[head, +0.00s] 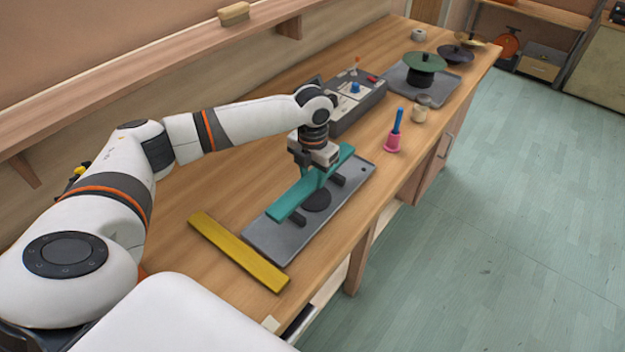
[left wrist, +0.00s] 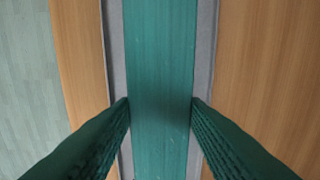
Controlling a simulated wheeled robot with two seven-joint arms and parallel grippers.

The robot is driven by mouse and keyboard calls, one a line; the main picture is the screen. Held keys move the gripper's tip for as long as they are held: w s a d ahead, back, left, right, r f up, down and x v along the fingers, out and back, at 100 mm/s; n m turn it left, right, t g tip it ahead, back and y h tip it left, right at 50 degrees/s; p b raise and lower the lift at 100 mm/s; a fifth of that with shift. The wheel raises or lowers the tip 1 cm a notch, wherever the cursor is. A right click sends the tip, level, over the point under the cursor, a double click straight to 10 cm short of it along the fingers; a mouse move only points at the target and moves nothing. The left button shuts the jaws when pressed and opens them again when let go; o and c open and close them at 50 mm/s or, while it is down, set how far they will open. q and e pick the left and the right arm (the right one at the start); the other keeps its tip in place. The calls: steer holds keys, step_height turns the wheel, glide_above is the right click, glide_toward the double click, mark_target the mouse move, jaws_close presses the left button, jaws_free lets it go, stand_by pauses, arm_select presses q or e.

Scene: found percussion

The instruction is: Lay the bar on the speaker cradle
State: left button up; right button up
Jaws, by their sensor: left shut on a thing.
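A teal bar (head: 290,200) lies lengthwise over the speaker cradle (head: 268,240), a grey tray with dark supports and a dark round speaker (head: 317,201). My left gripper (head: 316,166) points down and is shut on the teal bar. In the left wrist view the bar (left wrist: 160,60) runs straight between the two fingers (left wrist: 160,105), with the grey tray edges showing on both sides. The bar is at or just above the supports; I cannot tell whether it touches them. My right gripper is not in view.
A yellow bar (head: 238,252) lies on the workbench beside the tray's near end. A pink bell with a blue handle (head: 393,142) stands near the front edge. A grey control box (head: 355,102) and a green disc on a stand (head: 425,63) are farther back. A wall shelf runs along the left.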

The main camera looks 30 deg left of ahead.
mark_target(312, 177)
arm_select(q)
step_height(312, 177, down, 2)
steer(key=shift+f+p, duration=0.2)
steer(key=shift+p, duration=0.1)
steer(key=shift+f, duration=0.25)
steer(key=shift+f, duration=0.3)
steer(key=shift+f, duration=0.15)
steer(key=o, duration=1.1)
steer(key=shift+c, duration=0.2)
steer(key=shift+r, duration=0.4)
step_height(312, 177, up, 12)
steer(key=b, duration=0.2)
steer(key=shift+b, duration=0.3)
